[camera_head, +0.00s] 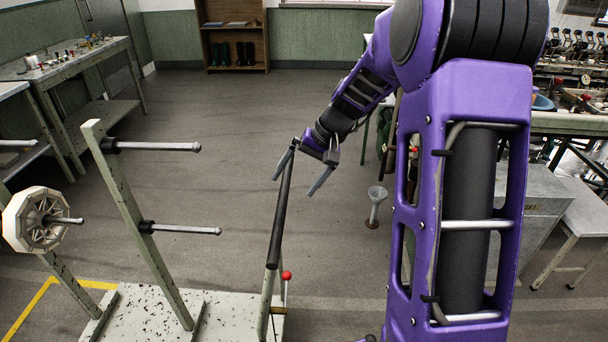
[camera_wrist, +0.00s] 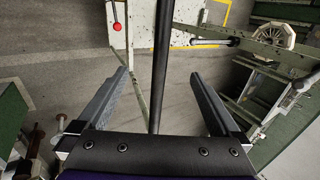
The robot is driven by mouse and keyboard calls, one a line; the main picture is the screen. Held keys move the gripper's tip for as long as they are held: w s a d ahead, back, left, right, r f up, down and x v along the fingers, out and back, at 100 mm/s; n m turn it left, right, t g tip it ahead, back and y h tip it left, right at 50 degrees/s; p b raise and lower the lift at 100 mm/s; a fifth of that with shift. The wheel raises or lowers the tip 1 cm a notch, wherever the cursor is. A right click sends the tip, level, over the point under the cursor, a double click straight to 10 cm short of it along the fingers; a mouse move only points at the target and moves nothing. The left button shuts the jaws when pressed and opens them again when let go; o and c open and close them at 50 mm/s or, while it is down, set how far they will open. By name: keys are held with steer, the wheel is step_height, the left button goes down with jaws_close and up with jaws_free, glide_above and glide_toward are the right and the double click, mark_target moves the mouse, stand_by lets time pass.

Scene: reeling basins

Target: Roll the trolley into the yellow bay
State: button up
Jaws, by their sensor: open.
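The trolley (camera_head: 225,315) stands at the lower left in the head view, with a pale speckled base, upright posts with metal pegs, and a dark handle bar (camera_head: 281,215). Its base also shows at the top of the wrist view (camera_wrist: 140,15). My gripper (camera_head: 302,172) is open near the bar's upper end. In the wrist view the bar (camera_wrist: 161,50) runs between the two fingers (camera_wrist: 160,75), with gaps on both sides. The yellow bay line (camera_head: 30,308) lies on the floor left of the trolley, partly hidden by it; it also shows in the wrist view (camera_wrist: 227,12).
A red-knobbed lever (camera_head: 286,276) rises beside the handle post. A white reel (camera_head: 38,220) is on a peg at the left. A workbench (camera_head: 75,60) stands at the back left, and a grey cabinet (camera_head: 530,200) at the right. The middle floor is largely clear.

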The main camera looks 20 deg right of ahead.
mark_target(285, 196)
steer(key=b+x, duration=0.4)
steer(key=x, duration=0.3)
steer(key=shift+a+f, duration=0.1)
steer(key=shift+f, duration=0.25)
jaws_close()
stand_by(1.1)
